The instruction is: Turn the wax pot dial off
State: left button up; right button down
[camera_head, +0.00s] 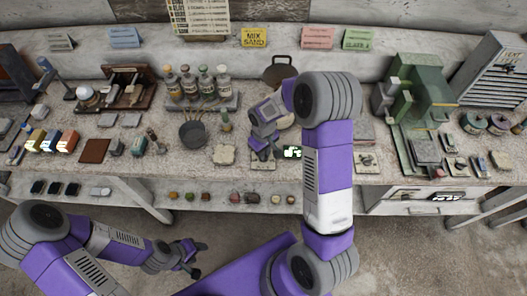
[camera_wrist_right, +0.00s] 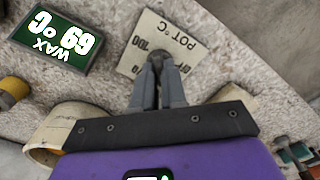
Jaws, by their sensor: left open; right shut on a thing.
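The wax pot dial (camera_wrist_right: 157,52) is a small dark knob on a pale plate (camera_wrist_right: 180,35) printed with "POT °C", seen upside down in the right wrist view. My right gripper (camera_wrist_right: 155,66) is shut on the dial, and its fingers hide much of it and some of the markings. A green display (camera_wrist_right: 55,42) beside the plate reads "WAX 69 °C"; it also shows in the head view (camera_head: 292,152). In the head view my right gripper (camera_head: 266,152) is low over the bench near the plate (camera_head: 262,165). My left gripper (camera_head: 195,258) is open and empty, below the bench front.
A dark pan (camera_head: 194,134) and a rack of bottles (camera_head: 202,102) stand left of my right gripper. A green machine (camera_head: 418,85) stands to the right. Small coloured pots line the lower shelf (camera_head: 222,197). The floor around my left gripper looks clear.

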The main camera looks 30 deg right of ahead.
jog(key=n, duration=0.2)
jog(key=shift+n, duration=0.4)
jog(key=n, duration=0.3)
jog(key=shift+s+n+p, duration=0.1)
jog(key=shift+n+p, duration=0.2)
jog(key=n+p, duration=0.1)
jog(key=n, duration=0.5)
jog(key=c, duration=1.2)
grip_release()
jog(key=shift+p, duration=0.3)
